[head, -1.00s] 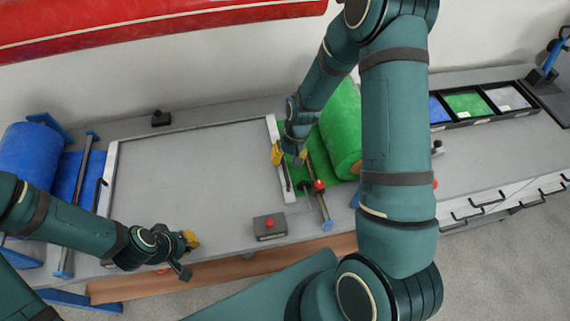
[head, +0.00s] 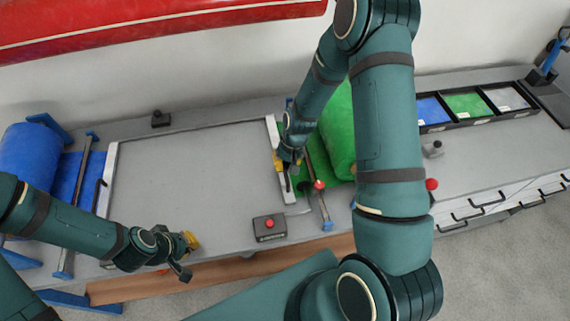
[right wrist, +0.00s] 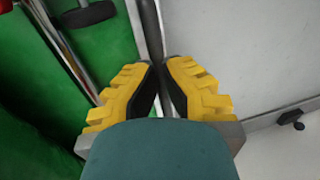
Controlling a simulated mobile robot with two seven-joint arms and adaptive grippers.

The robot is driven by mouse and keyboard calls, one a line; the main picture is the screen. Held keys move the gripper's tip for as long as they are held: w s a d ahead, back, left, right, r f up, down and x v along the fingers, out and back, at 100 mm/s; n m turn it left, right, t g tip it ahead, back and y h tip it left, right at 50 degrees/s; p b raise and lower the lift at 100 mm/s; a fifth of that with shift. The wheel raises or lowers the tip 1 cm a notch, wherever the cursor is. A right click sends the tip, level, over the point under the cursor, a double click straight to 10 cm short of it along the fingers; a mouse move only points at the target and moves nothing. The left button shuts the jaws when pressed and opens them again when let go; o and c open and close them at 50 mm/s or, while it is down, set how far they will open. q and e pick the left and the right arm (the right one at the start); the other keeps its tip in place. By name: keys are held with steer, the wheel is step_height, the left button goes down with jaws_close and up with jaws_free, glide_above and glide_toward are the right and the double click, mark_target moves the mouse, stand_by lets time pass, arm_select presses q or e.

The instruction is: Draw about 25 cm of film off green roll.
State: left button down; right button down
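My right gripper (head: 287,162) is low at that bar. In the right wrist view its yellow fingers (right wrist: 160,68) nearly meet around a grey bar-like part (right wrist: 149,28), which looks like the handle; green film (right wrist: 35,110) shows at the left. My left gripper (head: 186,257) is open and empty near the front edge, away from the green film.
A rod with a red knob (head: 319,185) crosses the green film. A grey box with a red button (head: 269,226) stands in front. A sample tray (head: 468,120) is at right.

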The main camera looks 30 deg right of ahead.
steer(key=shift+s+a+f, duration=0.1)
